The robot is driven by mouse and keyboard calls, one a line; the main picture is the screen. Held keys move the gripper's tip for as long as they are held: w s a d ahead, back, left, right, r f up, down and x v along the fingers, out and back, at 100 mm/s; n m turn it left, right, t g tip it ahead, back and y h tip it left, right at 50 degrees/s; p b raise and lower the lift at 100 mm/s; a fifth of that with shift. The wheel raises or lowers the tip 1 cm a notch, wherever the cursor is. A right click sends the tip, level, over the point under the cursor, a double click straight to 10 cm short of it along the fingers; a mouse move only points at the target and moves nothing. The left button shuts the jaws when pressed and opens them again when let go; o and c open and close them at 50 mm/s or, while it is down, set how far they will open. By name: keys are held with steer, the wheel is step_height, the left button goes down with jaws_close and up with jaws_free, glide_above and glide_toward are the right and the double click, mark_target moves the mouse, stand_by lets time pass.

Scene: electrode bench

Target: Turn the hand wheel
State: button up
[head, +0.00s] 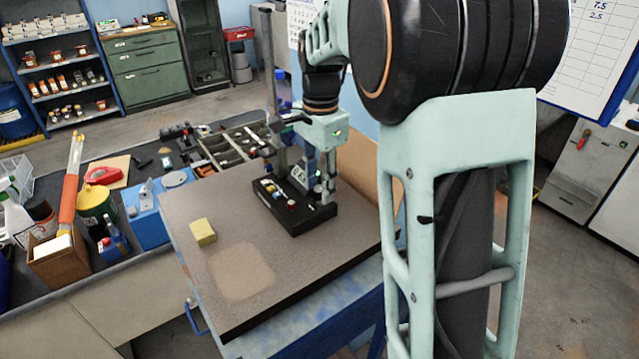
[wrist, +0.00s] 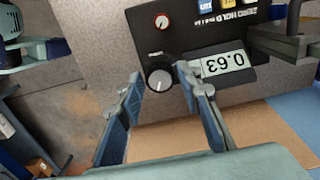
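A black instrument box (head: 297,222) stands on the grey bench top in the head view. Its panel (wrist: 195,50) fills the upper part of the wrist view, with a round silver-and-black knob (wrist: 160,79) near its edge. No part is plainly marked as a hand wheel; this knob is the round control nearest my fingers. My gripper (wrist: 158,73) is open, with one blue-padded finger on each side of the knob in the picture. I cannot tell whether the pads touch it. In the head view my gripper is over the box's right end, its fingertips hard to make out.
A smaller red knob (wrist: 162,21) and a lit number display (wrist: 222,63) are on the same panel. A metal stand (head: 272,90) rises behind the box. A yellow sponge (head: 203,232) lies on the bench top's left. The front of the bench top is clear.

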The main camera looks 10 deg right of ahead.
mark_target(320, 189)
step_height(320, 189, up, 12)
stand_by(0.4)
steer(key=shift+s+d, duration=0.1)
